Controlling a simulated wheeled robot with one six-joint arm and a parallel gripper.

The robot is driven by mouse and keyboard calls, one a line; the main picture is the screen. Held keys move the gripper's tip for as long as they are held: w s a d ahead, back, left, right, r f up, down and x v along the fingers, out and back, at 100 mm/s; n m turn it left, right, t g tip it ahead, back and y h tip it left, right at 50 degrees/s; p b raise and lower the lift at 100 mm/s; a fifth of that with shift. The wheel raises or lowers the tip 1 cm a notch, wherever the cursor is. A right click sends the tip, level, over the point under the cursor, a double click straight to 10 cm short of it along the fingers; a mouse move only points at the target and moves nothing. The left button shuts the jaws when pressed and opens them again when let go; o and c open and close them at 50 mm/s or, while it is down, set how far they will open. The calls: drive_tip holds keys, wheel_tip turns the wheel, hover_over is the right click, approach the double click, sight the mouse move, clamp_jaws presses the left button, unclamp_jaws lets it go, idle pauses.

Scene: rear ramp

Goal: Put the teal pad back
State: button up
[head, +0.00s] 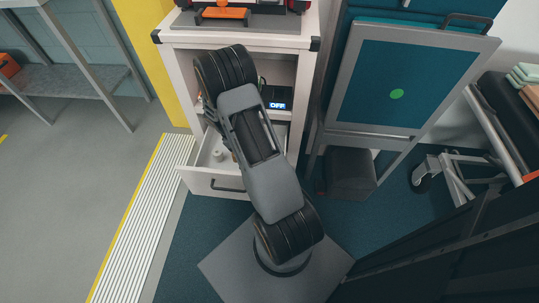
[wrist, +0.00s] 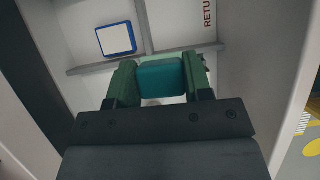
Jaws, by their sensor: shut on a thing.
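In the wrist view my gripper (wrist: 161,68) has its two green fingers shut on the teal pad (wrist: 163,80), a small rounded block. The pad is held over a pale surface split by grey strips (wrist: 145,28). A blue-framed white square (wrist: 116,39) lies in the section to the upper left. Red letters reading "RETU" (wrist: 208,14) show at the upper right, cut off by the edge. I cannot tell whether the pad touches anything below. In the head view my arm hides the gripper and pad, in front of the white cabinet (head: 306,90).
The cabinet's lower drawer (head: 205,182) is pulled out, with a small white item (head: 217,155) inside. A display reading "OFF" (head: 278,105) sits on the shelf. A teal panel (head: 405,84) with a green dot and a cart (head: 496,120) stand right. Open floor lies left.

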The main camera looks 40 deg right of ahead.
drive_tip(key=shift+w+d+f+h+b, duration=0.2)
drive_tip(key=shift+d+f, duration=0.15)
drive_tip(key=shift+f, duration=0.15)
drive_tip(key=shift+w+d+f+h+b, duration=0.1)
drive_tip(key=shift+w+d+f+b, duration=0.15)
drive_tip(key=shift+f, duration=0.25)
drive_tip(key=s+d+f+b, duration=0.1)
drive_tip(key=d+f, duration=0.1)
drive_tip(key=d, duration=0.2)
drive_tip(key=s+d+f+b, duration=0.1)
drive_tip(key=d+f+b, duration=0.1)
drive_tip(key=d+f, duration=0.1)
drive_tip(key=s+d+f+b, duration=0.1)
drive_tip(key=s+d+f, duration=0.1)
drive_tip(key=d, duration=0.3)
drive_tip(key=shift+f, duration=0.7)
drive_tip(key=shift+d+f+b, duration=0.25)
drive_tip(key=shift+f+b, duration=0.2)
drive_tip(key=shift+b, duration=0.05)
wheel_tip(320, 180, down, 3)
drive_tip(key=shift+s+d+f+b, duration=0.1)
drive_tip(key=shift+b, duration=0.85)
drive_tip(key=o, duration=1.1)
drive_tip(key=shift+c, duration=0.2)
drive_tip(key=shift+r, duration=0.2)
